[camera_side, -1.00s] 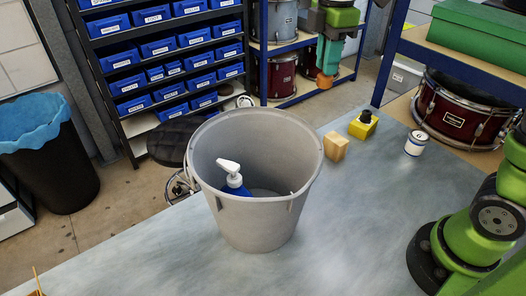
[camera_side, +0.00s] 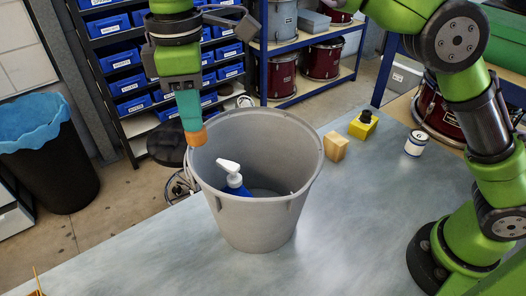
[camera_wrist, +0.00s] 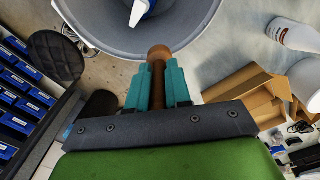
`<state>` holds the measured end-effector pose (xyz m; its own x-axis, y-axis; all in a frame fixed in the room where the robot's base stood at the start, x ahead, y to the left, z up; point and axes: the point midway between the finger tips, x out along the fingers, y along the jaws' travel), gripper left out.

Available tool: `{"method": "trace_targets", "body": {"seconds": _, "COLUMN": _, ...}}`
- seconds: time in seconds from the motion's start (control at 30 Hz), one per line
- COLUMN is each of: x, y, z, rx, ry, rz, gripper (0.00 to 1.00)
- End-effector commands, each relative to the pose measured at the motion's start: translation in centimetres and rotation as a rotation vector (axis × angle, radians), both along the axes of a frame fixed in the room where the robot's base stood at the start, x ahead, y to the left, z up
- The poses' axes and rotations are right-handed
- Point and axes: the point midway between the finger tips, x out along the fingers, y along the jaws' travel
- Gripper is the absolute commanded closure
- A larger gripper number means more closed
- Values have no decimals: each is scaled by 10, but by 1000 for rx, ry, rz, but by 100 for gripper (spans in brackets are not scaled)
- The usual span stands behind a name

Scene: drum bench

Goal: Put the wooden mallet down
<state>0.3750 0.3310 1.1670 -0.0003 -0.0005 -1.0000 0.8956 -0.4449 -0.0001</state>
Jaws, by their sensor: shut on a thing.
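My gripper (camera_side: 190,112) has teal fingers and points down at the back left rim of the bucket in the side view. It is shut on the wooden mallet (camera_side: 196,138), whose orange-brown end sticks out below the fingers. In the wrist view the mallet (camera_wrist: 158,53) shows as a brown piece with a rounded end between the teal fingers (camera_wrist: 158,85). The rest of the mallet is hidden by the fingers. In that view its tip overlaps the bucket rim; I cannot tell the height between them.
The grey bucket (camera_side: 255,220) stands on the bench (camera_side: 360,230) with a blue bottle with white pump (camera_side: 232,175) inside. A wooden block (camera_side: 335,146), a yellow block with a black knob (camera_side: 363,125) and a white can (camera_side: 416,143) stand behind. The bench's front right is clear.

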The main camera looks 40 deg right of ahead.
Motion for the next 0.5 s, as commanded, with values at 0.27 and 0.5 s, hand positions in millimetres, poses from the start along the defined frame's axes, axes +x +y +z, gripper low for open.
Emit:
{"method": "trace_targets", "body": {"seconds": 0.27, "x": -54, "y": 107, "z": -73, "rx": -5, "ry": 0, "rz": -220, "gripper": 100}}
{"method": "trace_targets", "body": {"seconds": 0.5, "x": -68, "y": 143, "z": -143, "rx": -3, "ry": -1, "rz": -368, "gripper": 100}}
